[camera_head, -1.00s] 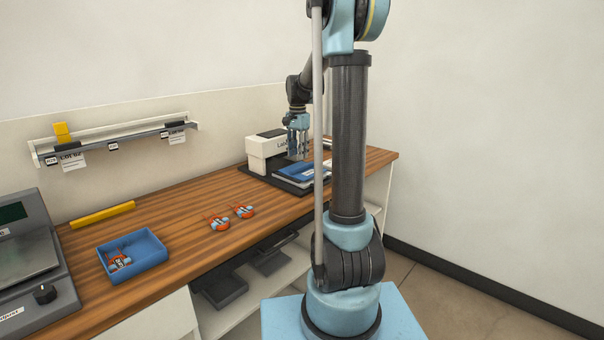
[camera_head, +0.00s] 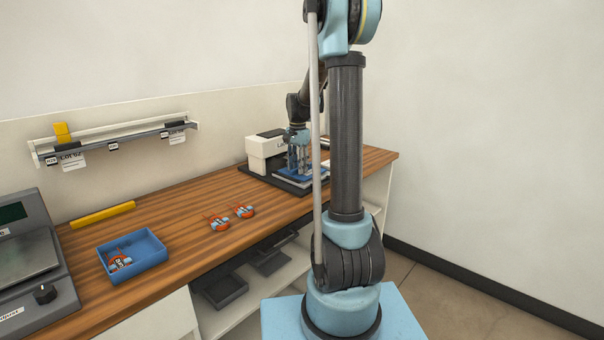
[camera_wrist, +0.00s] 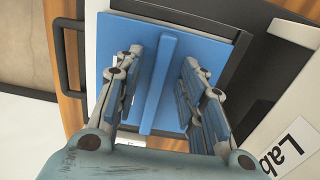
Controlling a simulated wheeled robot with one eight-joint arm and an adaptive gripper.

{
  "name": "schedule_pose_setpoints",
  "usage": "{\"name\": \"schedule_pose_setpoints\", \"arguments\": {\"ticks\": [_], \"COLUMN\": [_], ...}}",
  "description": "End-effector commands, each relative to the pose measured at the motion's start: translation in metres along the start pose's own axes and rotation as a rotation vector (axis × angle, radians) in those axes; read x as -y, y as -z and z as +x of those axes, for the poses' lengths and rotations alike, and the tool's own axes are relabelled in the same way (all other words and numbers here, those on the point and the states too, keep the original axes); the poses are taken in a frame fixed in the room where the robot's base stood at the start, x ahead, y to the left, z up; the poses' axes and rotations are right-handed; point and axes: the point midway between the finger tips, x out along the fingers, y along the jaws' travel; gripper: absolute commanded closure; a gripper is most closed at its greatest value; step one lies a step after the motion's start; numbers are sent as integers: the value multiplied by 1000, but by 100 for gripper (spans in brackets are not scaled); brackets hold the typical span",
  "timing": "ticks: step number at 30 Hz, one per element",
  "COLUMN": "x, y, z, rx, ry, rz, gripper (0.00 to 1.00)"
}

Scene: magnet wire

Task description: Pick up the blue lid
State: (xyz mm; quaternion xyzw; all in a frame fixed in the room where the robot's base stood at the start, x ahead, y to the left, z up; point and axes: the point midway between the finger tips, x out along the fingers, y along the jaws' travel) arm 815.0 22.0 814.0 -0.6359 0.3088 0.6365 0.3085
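The blue lid (camera_wrist: 215,51) is a flat panel with a raised rib (camera_wrist: 157,85) along its middle. It lies at the label printer on the bench, and in the head view only part of it (camera_head: 315,181) shows behind my arm. My gripper (camera_wrist: 163,75) is open above the lid in the wrist view, its fingers on either side of the rib and apart from it. In the head view my gripper (camera_head: 299,170) points down at the lid. The gap between fingertips and lid surface is hard to judge.
The white label printer (camera_head: 265,152) stands behind the lid on a dark base. A blue bin (camera_head: 152,262) with a small part in it and two orange-and-blue parts (camera_head: 219,223) lie further left. A grey scale (camera_head: 30,255) stands at the left. The middle of the bench is mostly clear.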

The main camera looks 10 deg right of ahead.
Motion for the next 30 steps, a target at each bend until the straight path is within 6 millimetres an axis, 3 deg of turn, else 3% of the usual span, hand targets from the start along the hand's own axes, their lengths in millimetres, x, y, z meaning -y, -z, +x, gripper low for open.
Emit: {"name": "schedule_pose_setpoints", "arguments": {"ticks": [9, 14, 15, 26, 30], "x": [0, 0, 0, 0, 0], "y": [0, 0, 0, 0, 0], "z": [2, 2, 2, 1, -9], "rx": [0, 0, 0, 0, 0], "ry": [0, 0, 0, 0, 0], "rz": [0, 0, 0, 0, 0], "gripper": [63, 97, 100, 100, 100]}}
